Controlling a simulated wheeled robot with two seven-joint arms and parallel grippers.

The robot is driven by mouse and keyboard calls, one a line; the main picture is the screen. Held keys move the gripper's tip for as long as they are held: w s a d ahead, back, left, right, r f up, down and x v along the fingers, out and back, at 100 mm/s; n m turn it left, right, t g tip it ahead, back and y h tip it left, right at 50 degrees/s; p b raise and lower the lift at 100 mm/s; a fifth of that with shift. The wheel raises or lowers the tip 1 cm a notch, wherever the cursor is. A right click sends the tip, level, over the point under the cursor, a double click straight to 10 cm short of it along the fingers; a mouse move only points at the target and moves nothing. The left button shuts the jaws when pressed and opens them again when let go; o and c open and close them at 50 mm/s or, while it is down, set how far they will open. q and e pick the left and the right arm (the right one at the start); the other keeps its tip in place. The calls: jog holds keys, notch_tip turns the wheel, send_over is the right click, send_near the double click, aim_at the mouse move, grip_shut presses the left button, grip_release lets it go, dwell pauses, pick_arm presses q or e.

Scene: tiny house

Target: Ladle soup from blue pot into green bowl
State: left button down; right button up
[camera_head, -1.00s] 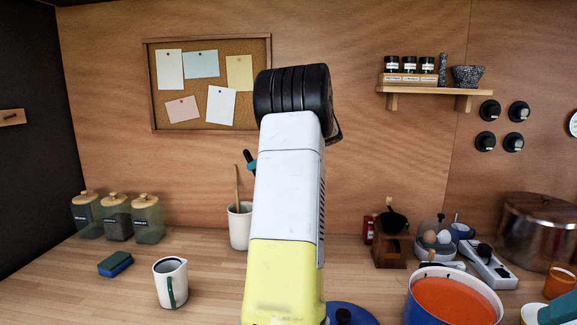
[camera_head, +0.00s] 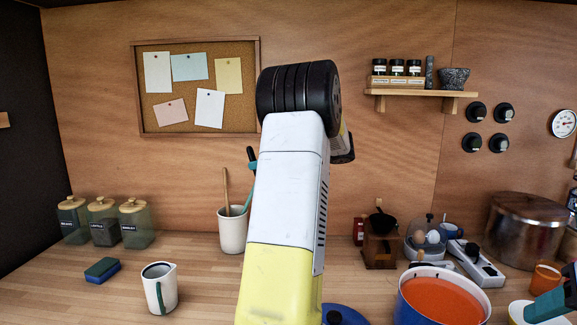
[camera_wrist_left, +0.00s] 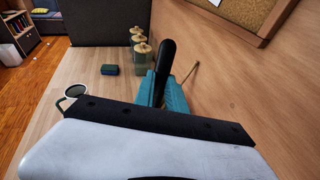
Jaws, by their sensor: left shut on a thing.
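The blue pot (camera_head: 406,311) stands at the lower right of the head view, full of orange-red soup (camera_head: 441,298). My left arm rises through the middle of the head view and hides most of my left gripper (camera_head: 251,166). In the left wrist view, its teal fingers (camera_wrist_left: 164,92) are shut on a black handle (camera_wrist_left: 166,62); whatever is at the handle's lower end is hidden. A teal finger-like part of my right gripper (camera_head: 548,303) shows at the right edge, over a white dish; its jaws cannot be made out. I cannot make out a green bowl.
A white crock (camera_head: 231,236) with a wooden spoon stands beside my left arm. A white jug (camera_head: 160,291), a sponge (camera_head: 102,270) and several jars (camera_head: 104,226) are at left. A steel pot (camera_head: 526,235) and a power strip (camera_head: 478,265) are at right. A blue lid (camera_head: 362,316) lies below.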

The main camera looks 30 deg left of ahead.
pick_arm(q)
jog(key=d+n+y, duration=0.1)
jog(key=d+y, duration=0.4)
jog(key=d, duration=0.6)
jog(key=shift+s+d+r+g, duration=0.15)
jog(key=shift+d+r+g, duration=0.2)
jog(key=shift+g, duration=0.05)
dwell(0.9)
jog(key=shift+r, duration=0.1)
dwell(1.3)
notch_tip(320, 180, up, 5)
jog(key=shift+f, duration=0.1)
dwell(0.5)
jog(key=shift+f, duration=0.1)
dwell(0.9)
